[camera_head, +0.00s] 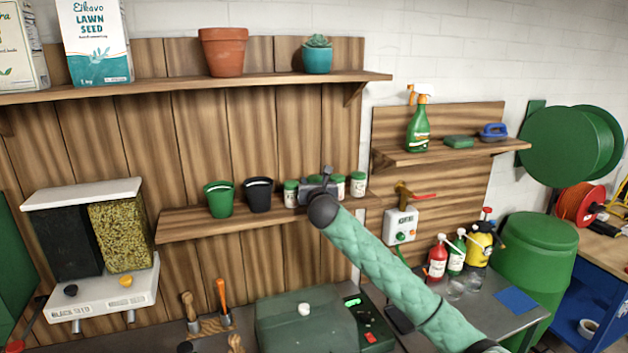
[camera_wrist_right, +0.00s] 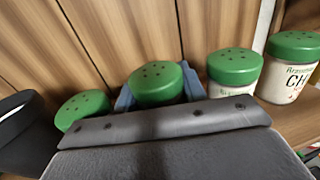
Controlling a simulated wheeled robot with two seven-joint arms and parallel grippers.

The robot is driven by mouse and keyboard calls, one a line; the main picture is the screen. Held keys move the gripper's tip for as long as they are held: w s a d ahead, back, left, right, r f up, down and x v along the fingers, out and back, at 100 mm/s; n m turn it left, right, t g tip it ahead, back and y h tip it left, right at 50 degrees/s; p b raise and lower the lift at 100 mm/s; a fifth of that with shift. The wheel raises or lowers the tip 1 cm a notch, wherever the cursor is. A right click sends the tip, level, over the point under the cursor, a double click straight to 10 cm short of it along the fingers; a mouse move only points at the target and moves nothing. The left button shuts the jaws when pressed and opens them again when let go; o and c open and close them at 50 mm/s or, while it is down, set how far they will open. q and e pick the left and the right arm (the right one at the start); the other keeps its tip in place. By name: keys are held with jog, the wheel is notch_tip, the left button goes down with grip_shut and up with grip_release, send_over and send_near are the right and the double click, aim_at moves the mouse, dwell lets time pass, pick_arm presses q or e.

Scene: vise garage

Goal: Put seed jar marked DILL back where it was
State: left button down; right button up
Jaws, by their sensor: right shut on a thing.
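Several green-lidded seed jars stand in a row on the lower wooden shelf (camera_head: 240,225). My right gripper (camera_head: 318,186) is at this row, shut on one jar (camera_wrist_right: 158,84); its perforated green lid shows between the bluish fingers in the right wrist view. Its label is hidden, so I cannot read DILL on it. One jar (camera_head: 291,194) stands left of the gripper and two jars stand right of it, the nearer (camera_head: 340,187) and the farther (camera_head: 358,184). The farthest right jar (camera_wrist_right: 292,66) reads "CH". I cannot tell whether the held jar touches the shelf.
A black pot (camera_head: 258,195) and a green pot (camera_head: 219,199) stand left of the jars on the same shelf. The upper shelf (camera_head: 200,84) runs above. A green box-like machine (camera_head: 305,325) sits on the bench below. A wall tap (camera_head: 404,192) is to the right.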

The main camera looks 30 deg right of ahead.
jog(key=shift+f, duration=0.25)
jog(key=shift+f, duration=0.1)
jog(key=o, duration=0.7)
